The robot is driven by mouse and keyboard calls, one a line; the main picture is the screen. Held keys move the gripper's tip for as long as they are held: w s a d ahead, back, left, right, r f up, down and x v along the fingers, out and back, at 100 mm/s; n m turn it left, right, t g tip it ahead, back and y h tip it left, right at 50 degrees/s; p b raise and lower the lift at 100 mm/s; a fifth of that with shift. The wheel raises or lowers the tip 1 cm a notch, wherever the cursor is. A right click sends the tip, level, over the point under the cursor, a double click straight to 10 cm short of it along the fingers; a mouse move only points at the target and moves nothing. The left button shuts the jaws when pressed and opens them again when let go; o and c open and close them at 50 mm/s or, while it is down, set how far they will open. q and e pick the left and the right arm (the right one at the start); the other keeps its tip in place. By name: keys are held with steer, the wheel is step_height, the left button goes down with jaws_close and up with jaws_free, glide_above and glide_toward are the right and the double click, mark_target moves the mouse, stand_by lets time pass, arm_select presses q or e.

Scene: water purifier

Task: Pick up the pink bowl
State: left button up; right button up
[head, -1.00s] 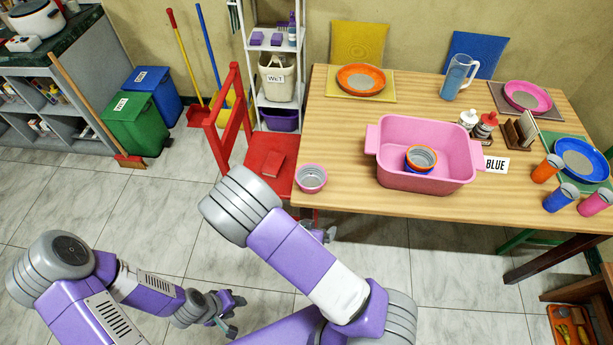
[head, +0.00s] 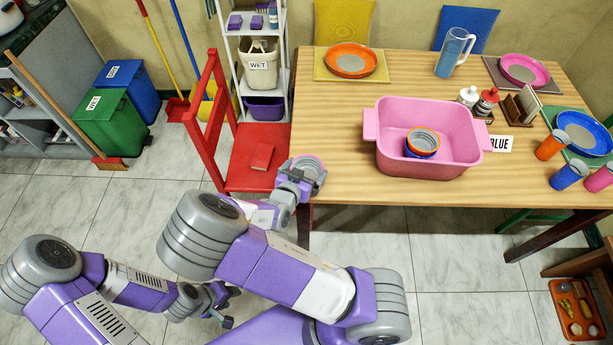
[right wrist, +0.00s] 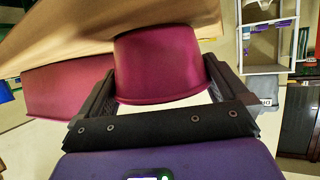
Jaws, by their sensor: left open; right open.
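The pink bowl (head: 312,163) is at the table's left front corner, mostly hidden in the head view by my right gripper (head: 299,178). The right wrist view shows its darker pink side (right wrist: 165,62) between my two open fingers, one on each side. Whether the fingers touch it I cannot tell. My left gripper (head: 220,304) is open and empty, low over the floor, away from the table.
A pink tub (head: 457,157) with small stacked orange and blue bowls (head: 422,143) stands right of the pink bowl. A red chair (head: 262,155) is close on the left. Plates, cups and a pitcher (head: 455,53) are farther off on the table (head: 400,80).

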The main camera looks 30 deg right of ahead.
steer(key=shift+w+d+f, duration=0.2)
steer(key=shift+w+d, duration=0.05)
steer(key=shift+d, duration=0.1)
steer(key=shift+r, duration=0.1)
steer(key=shift+c, duration=0.2)
steer(key=c, duration=0.7)
